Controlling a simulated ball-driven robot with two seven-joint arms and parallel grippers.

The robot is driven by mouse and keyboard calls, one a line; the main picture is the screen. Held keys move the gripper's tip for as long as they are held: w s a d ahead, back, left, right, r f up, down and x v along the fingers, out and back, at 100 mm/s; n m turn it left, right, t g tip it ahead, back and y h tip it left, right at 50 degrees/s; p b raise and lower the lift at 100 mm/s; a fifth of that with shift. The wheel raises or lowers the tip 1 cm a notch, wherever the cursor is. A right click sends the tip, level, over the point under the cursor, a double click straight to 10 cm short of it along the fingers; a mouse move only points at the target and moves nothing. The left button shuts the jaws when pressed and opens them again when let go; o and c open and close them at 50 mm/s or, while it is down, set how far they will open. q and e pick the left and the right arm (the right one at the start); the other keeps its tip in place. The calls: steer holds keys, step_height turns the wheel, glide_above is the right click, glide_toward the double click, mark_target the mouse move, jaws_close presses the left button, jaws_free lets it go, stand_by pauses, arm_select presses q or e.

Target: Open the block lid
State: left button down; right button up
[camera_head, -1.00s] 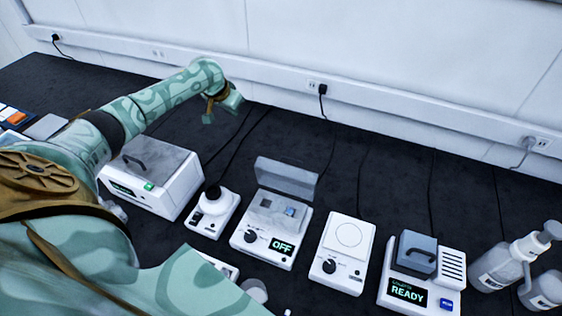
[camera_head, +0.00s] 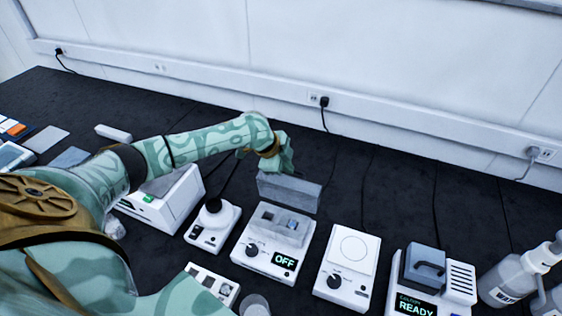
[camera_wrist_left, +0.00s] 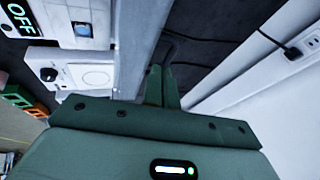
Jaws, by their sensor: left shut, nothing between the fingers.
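The block heater (camera_head: 262,262) is a white unit with a dark knob and a display reading OFF; its grey metal block (camera_head: 268,222) is exposed on top. Its grey lid (camera_head: 290,192) stands raised along the back edge of the block. My left gripper (camera_head: 286,166) is shut and empty, just behind and above the lid's top edge. In the left wrist view the closed fingers (camera_wrist_left: 163,86) are close beside the grey lid (camera_wrist_left: 140,40); I cannot tell whether they touch it. My right gripper is out of view.
A white stirrer-like unit (camera_head: 345,262) stands to the right, then a unit reading READY (camera_head: 455,285) and bottles (camera_head: 510,280). A small white device (camera_head: 212,228) and a larger white box (camera_head: 180,205) stand left. Cables cross the dark bench behind; a wall outlet (camera_head: 314,101) is beyond.

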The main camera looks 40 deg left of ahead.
arm_select(q)
steer(key=shift+w+d+f, duration=0.2)
steer(key=shift+w+f, duration=0.1)
steer(key=shift+f, duration=0.35)
steer(key=w, duration=0.1)
steer(key=w+b, duration=0.1)
steer(key=w+f, duration=0.1)
steer(key=shift+a+f+b, duration=0.1)
steer(key=shift+a+b, duration=0.2)
steer(key=shift+a, duration=0.05)
steer(key=shift+s, duration=0.1)
